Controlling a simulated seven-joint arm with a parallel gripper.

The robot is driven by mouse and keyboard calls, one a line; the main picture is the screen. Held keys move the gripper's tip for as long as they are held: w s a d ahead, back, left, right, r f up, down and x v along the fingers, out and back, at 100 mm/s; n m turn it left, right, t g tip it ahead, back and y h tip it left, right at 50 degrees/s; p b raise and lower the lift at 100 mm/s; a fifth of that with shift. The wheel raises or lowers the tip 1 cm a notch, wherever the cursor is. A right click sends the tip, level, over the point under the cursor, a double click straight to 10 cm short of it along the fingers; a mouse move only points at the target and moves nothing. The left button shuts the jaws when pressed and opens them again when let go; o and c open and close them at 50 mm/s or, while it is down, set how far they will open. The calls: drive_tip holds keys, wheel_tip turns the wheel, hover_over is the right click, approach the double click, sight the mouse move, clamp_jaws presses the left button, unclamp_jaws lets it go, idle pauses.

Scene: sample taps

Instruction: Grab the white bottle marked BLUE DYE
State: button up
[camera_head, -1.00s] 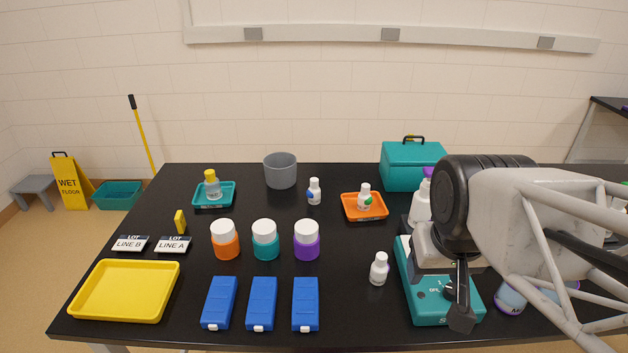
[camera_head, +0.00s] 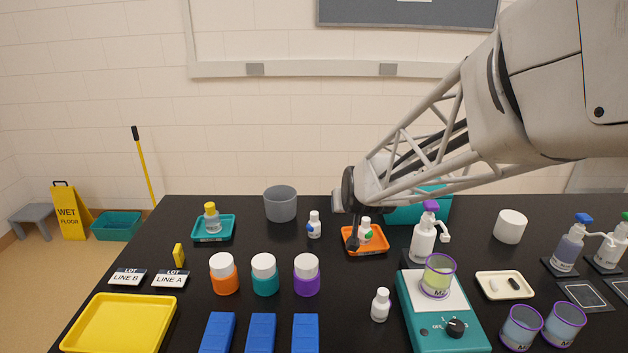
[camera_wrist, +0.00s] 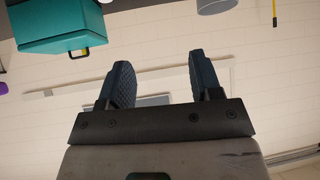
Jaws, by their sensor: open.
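A small white bottle with a blue patch (camera_head: 314,226) stands upright on the black table, left of the orange tray; its lettering is too small to read. A similar white bottle with a green patch (camera_head: 365,232) stands in the orange tray (camera_head: 376,249). Another small white bottle (camera_head: 380,306) stands nearer, left of the teal scale, its label not visible. My gripper (camera_head: 351,238) appears by the left of the orange tray in the head view, right of the blue-patched bottle. In the wrist view its two dark fingers (camera_wrist: 160,82) are apart, with nothing between them.
A grey tub (camera_head: 281,205) stands behind the blue-patched bottle. Jars with orange, teal and purple bases (camera_head: 306,278) stand in front of it. A teal case (camera_head: 405,213) is partly hidden behind my arm. A pump bottle (camera_head: 424,240) and the scale (camera_head: 440,325) stand right.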

sight(315, 217)
drive_tip(key=w+a+f+t, duration=0.2)
drive_tip(key=w+a+f, duration=0.1)
drive_tip(key=w, duration=0.3)
drive_tip(key=w+a+f+t, duration=0.1)
drive_tip(key=w+a+f, duration=0.3)
drive_tip(key=w, duration=0.3)
drive_tip(key=shift+w+a+f+t+y, duration=0.15)
drive_tip(key=shift+w+a+t+y, duration=0.15)
drive_tip(key=shift+t, duration=0.1)
drive_tip(key=shift+f, duration=0.1)
drive_tip(key=shift+f, duration=2.85)
drive_tip(key=shift+f, duration=0.15)
drive_tip(key=shift+f, duration=0.5)
drive_tip(key=shift+x, duration=2.4)
drive_tip(key=shift+c, duration=0.2)
clamp_jaws()
